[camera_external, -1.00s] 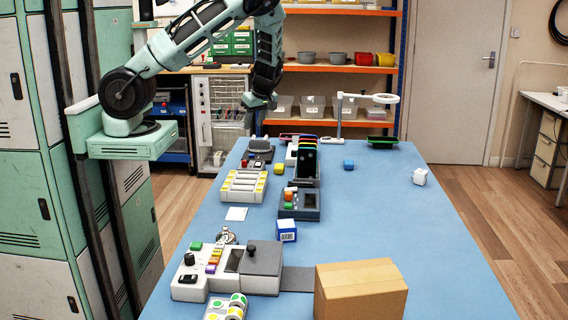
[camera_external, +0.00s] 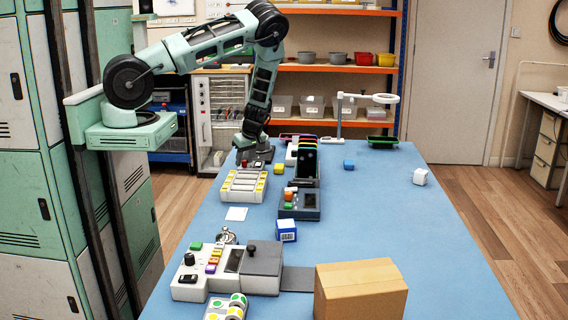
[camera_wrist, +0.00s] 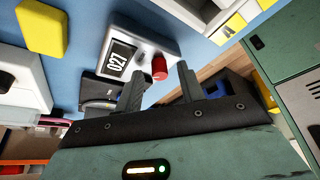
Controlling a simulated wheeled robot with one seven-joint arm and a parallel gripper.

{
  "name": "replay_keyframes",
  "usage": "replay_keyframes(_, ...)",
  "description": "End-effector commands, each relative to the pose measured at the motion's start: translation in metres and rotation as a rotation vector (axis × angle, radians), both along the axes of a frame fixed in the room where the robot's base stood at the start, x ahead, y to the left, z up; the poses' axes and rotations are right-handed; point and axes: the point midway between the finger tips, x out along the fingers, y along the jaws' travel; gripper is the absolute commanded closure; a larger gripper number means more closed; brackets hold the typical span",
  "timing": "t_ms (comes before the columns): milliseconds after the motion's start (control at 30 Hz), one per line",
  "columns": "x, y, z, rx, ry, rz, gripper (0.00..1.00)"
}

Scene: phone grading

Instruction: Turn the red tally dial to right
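The red tally dial (camera_wrist: 159,68) is a small red knob on a pale counter box (camera_wrist: 165,42) whose display (camera_wrist: 119,58) reads 027. In the wrist view, my gripper (camera_wrist: 161,82) has its two dark fingers apart, one on each side of the dial in the picture. I cannot tell whether the fingertips are around the dial or just short of it, nor whether they touch it. In the external view, my gripper (camera_external: 242,158) is low at the table's far left corner; the dial is hard to make out there.
A yellow block (camera_wrist: 42,27) lies near the counter. A white tray with yellow labels (camera_external: 243,186) stands just in front of my gripper in the external view. A phone rack (camera_external: 305,163) stands to the right. The right side of the blue table (camera_external: 400,220) is mostly clear.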

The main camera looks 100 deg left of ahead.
Motion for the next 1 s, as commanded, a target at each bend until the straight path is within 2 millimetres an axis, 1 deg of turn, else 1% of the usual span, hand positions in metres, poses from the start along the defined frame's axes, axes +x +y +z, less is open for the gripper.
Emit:
replay_keyframes(267, -0.0008, 0.0008, -0.0020, 0.000, 0.000, 0.000, 0.61)
replay_keyframes(300, -0.0008, 0.0008, -0.0020, 0.000, 0.000, 0.000, 0.64)
replay_keyframes(367, -0.0007, 0.0007, -0.0020, 0.000, 0.000, 0.000, 0.81)
replay_keyframes(400, -0.0007, 0.0007, -0.0020, 0.000, 0.000, 0.000, 0.92)
replay_keyframes(433, -0.0007, 0.0007, -0.0019, 0.000, 0.000, 0.000, 1.00)
replay_keyframes(767, -0.0012, 0.0008, -0.0027, 0.001, 0.000, -0.021, 1.00)
replay_keyframes(1000, -0.0016, 0.0005, -0.0051, 0.002, -0.003, -0.130, 1.00)
